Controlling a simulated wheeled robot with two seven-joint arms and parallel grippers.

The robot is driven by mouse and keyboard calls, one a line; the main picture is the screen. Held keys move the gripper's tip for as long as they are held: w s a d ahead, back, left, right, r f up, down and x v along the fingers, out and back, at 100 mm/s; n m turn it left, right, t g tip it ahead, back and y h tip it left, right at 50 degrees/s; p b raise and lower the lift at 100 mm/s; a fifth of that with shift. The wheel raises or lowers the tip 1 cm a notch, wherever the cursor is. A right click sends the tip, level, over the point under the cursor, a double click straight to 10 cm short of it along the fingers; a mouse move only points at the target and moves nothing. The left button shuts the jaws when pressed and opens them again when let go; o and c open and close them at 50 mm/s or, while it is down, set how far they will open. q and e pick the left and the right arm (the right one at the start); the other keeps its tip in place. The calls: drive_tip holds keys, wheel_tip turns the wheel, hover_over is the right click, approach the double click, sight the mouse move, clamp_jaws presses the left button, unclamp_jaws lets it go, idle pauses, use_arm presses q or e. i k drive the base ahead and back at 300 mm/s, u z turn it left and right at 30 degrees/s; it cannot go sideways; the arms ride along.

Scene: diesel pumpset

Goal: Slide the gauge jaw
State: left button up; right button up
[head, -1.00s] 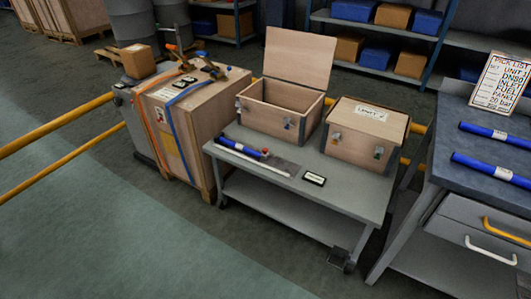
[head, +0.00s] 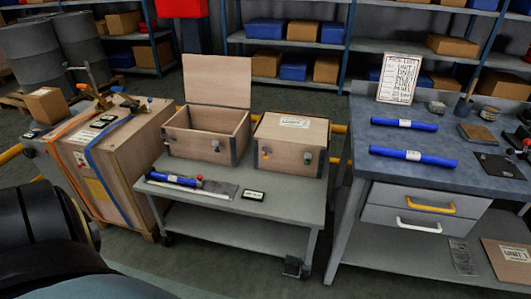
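A dark rounded part of my own arm shows at the lower left edge, well in front of the cart. Neither of my grippers' fingertips is in view.
The grey cart (head: 285,201) bears an open wooden box (head: 206,133), a shut wooden box (head: 290,144) and a small label (head: 253,195). A strapped crate (head: 118,160) stands left. A workbench (head: 440,178) with blue tubes (head: 412,156) stands right.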

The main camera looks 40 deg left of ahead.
sight(200, 183)
drive_tip(key=z, duration=1.4)
drive_tip(key=k, duration=1.5)
drive_tip(key=u, duration=1.6)
